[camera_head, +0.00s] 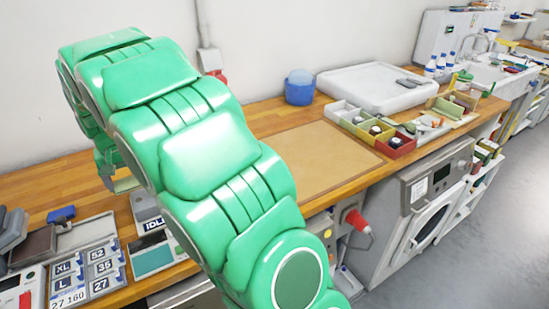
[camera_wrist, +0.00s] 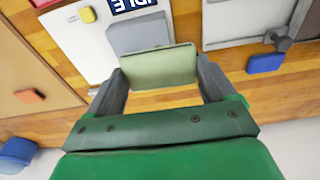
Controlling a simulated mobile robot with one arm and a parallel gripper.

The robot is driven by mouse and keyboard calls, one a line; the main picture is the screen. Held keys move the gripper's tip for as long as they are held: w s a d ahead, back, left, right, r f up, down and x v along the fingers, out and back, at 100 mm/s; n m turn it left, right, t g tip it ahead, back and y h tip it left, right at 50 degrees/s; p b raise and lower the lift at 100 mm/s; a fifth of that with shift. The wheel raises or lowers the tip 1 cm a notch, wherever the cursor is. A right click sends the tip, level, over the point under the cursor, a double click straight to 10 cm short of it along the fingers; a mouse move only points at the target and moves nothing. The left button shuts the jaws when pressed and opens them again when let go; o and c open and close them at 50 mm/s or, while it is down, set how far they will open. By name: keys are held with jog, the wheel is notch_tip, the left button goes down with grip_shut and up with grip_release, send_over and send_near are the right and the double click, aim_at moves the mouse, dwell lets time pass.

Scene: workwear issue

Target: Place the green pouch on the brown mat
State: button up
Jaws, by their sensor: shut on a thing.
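The green pouch (camera_wrist: 158,67) is pale green and is held between both fingers of my gripper (camera_wrist: 160,82) in the wrist view. In the head view a small part of the pouch (camera_head: 125,184) shows under my green arm, above the wooden worktop. The brown mat (camera_head: 315,155) lies flat on the worktop to the right of my arm, which covers its left part. In the wrist view the mat (camera_wrist: 25,60) is at the left, away from the pouch.
A small orange block (camera_wrist: 31,96) lies on the mat in the wrist view. A blue bucket (camera_head: 299,88), a white tray (camera_head: 372,88) and a divided box (camera_head: 372,130) stand around the mat's far and right sides. A device marked IDLE (camera_head: 152,228) is near the gripper.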

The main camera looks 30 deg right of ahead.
jog(key=s+d+m+h, duration=0.15)
jog(key=d+m, duration=0.25)
jog(key=d, duration=1)
jog(key=s+d+m+y, duration=0.1)
jog(key=s+d+m, duration=0.25)
jog(key=d, duration=1.05)
jog(key=s+d+m+g, duration=0.1)
jog(key=s+d+m, duration=0.4)
jog(key=s+d, duration=0.45)
jog(key=s+d+m, duration=0.5)
jog(key=s+d, duration=0.2)
jog(key=d, duration=0.6)
send_over(319, 171)
jog(key=s+a, duration=0.1)
jog(key=shift+h, duration=0.45)
notch_tip(319, 171, down, 8)
jog(key=shift+a+r, duration=0.1)
jog(key=shift+r, duration=0.05)
jog(key=shift+w+d+f, duration=0.2)
jog(key=shift+w+f, duration=0.1)
jog(key=shift+f, duration=0.15)
jog(key=shift+w+d+f, duration=0.2)
jog(key=shift+w+f, duration=0.05)
jog(key=shift+f, duration=1.65)
jog(key=shift+f, duration=0.15)
